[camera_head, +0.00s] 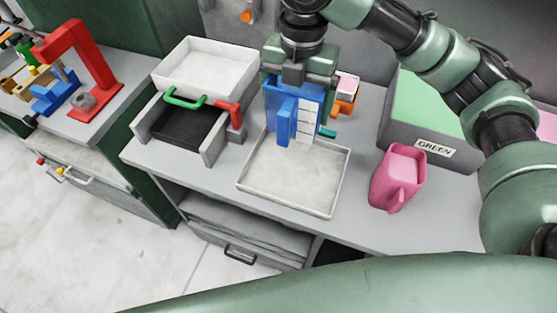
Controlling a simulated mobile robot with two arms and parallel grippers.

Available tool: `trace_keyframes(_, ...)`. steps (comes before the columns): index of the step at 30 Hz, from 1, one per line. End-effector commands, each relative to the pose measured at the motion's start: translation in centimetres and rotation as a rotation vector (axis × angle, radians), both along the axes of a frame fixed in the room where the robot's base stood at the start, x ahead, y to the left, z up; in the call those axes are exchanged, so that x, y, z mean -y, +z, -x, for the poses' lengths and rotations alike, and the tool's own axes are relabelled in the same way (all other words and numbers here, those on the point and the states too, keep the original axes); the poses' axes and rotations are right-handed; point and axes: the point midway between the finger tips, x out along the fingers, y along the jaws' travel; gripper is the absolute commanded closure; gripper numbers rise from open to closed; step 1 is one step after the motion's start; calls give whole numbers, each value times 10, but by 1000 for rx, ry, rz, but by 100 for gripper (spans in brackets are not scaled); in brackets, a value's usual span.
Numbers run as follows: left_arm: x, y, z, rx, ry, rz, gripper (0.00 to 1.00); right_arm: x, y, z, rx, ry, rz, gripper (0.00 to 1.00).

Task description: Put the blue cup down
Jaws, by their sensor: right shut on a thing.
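The blue cup (286,96) is in the head view near the middle, with its handle facing me. My right gripper (299,80) comes down from above and is shut on the cup. The cup is over the back part of a shallow white tray (262,190). I cannot tell whether its base touches the tray. My left gripper is not in view.
A pink cup (398,178) stands right of the tray. A grey bin labelled GREEN (434,148) is behind it. An orange item (345,106) is partly hidden behind. A red press (90,60) stands far left.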

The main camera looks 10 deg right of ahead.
Motion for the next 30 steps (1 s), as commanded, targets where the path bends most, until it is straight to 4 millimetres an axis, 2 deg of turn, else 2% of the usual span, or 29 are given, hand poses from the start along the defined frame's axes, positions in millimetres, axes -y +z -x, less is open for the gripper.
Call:
trace_keyframes(5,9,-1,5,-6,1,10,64,0,-35,2,-9,0,0,53)
trace_keyframes(9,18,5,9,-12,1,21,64,1,-71,2,-7,-1,1,53)
trace_keyframes(16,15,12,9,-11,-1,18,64,1,-128,2,-5,0,2,53)
trace_keyframes(21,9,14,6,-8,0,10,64,1,-151,1,-2,0,0,53)
trace_keyframes(26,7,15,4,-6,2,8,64,1,-161,1,-1,1,0,53)
trace_keyframes(30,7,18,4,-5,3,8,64,1,-181,2,-4,-1,0,53)
